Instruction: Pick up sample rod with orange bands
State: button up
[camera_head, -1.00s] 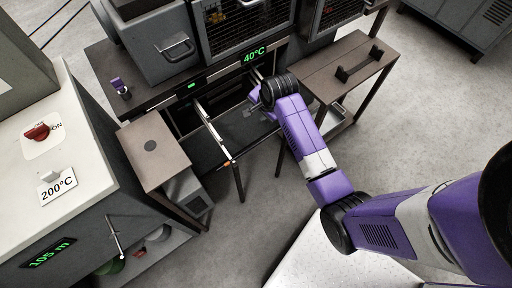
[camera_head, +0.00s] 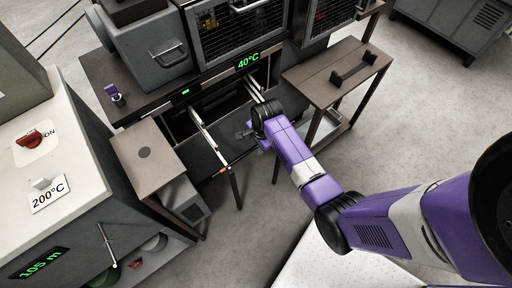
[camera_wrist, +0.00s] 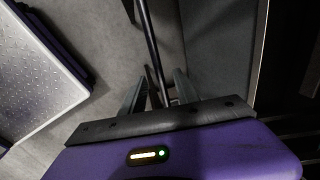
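My gripper (camera_head: 247,133) is at the front end of the rails below the 40°C display. In the wrist view its two fingers (camera_wrist: 158,92) stand apart, so it is open. A thin dark bar (camera_wrist: 152,50) runs between and beyond the fingers. I cannot tell whether it is a rod or part of the frame, and no orange bands show on it. In the head view a small orange mark (camera_head: 222,170) sits at the front left end of the rails, left of my gripper. I cannot make out a whole banded rod.
The pale left rail (camera_head: 208,138) and the furnace cabinet (camera_head: 238,30) are close by. A side table (camera_head: 142,153) stands left, and a brown table with a dark holder (camera_head: 353,69) stands right. The 200°C machine (camera_head: 75,150) is far left. Floor is open at the right.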

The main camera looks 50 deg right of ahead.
jog(key=shift+f, duration=0.1)
grip_shut()
dwell(0.3)
